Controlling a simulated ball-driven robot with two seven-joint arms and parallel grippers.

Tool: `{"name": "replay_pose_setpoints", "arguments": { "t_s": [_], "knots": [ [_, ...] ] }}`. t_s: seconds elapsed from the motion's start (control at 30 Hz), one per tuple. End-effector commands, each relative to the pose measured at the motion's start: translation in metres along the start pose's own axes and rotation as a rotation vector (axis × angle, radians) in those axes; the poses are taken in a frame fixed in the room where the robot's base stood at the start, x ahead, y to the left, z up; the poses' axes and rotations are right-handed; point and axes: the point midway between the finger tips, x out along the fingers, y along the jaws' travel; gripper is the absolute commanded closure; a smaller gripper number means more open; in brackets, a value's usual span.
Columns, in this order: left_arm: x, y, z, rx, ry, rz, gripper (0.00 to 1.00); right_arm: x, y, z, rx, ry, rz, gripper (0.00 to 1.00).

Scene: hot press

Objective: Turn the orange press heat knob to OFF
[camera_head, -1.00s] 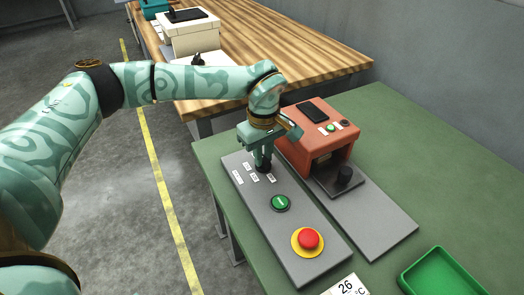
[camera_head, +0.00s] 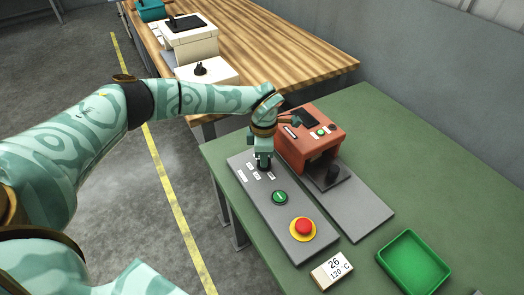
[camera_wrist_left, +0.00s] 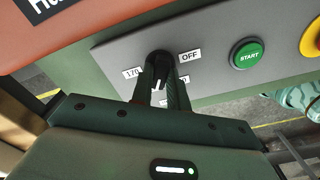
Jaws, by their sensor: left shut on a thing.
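The orange press (camera_head: 312,140) stands on the green table, with its grey control panel (camera_head: 262,205) beside it. The black heat knob (camera_wrist_left: 160,58) sits on this panel in the left wrist view, among white labels. The OFF label (camera_wrist_left: 190,56) is at its right and a partly hidden label (camera_wrist_left: 132,73) at its left. The labels below are mostly covered by my fingers. My left gripper (camera_wrist_left: 162,85) is shut on the knob from above; it also shows in the head view (camera_head: 264,163). My right gripper is not in view.
A green START button (camera_head: 280,197) and a red stop button (camera_head: 302,227) are on the same panel. A card reading 26 and 120 °C (camera_head: 332,270) and a green tray (camera_head: 414,262) lie nearby. A wooden table (camera_head: 260,50) holds a white press behind.

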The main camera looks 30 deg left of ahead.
Motion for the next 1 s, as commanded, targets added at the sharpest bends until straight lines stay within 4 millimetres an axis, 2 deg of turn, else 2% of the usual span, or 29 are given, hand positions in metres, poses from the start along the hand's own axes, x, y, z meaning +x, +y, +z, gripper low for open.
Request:
{"name": "replay_pose_setpoints", "arguments": {
  "t_s": [0.03, 0.3, 1.0],
  "knots": [
    [-0.005, 0.000, 0.000, -0.042, -0.001, 0.002, 1.00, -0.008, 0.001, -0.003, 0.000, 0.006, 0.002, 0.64],
    [-0.005, 0.000, 0.000, -0.298, -0.001, 0.001, 1.00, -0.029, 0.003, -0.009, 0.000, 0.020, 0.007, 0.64],
    [-0.004, 0.001, 0.001, -0.963, -0.003, 0.001, 1.00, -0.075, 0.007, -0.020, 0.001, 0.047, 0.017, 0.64]
  ]
}}
